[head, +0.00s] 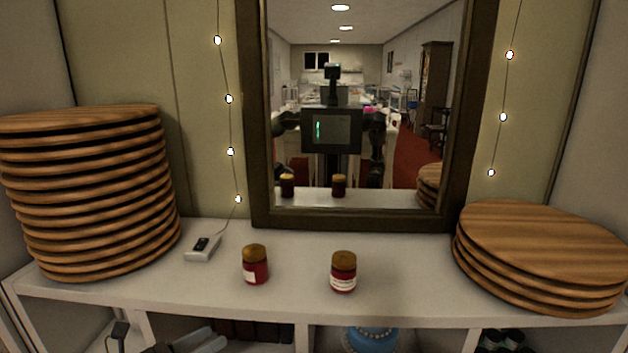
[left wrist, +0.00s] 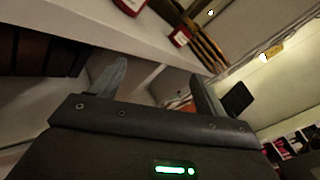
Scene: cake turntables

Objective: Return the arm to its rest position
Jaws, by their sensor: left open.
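My left gripper (head: 207,341) shows at the bottom left of the head view, low in front of the shelf unit and below its top board. In the left wrist view my left gripper (left wrist: 157,88) has its two fingers wide apart with nothing between them. The rest of my left arm is mostly out of the head view. My right gripper does not show directly in either view. A mirror (head: 446,214) on the wall reflects my body, but the grippers in it are too small to judge.
The white shelf top (head: 300,300) carries two red jars, one (head: 255,265) left of the other (head: 343,272). A tall stack of round wooden boards (head: 95,195) stands left, a low stack (head: 540,250) right. A small white device (head: 203,248) lies between. A blue cake stand (head: 372,340) sits below.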

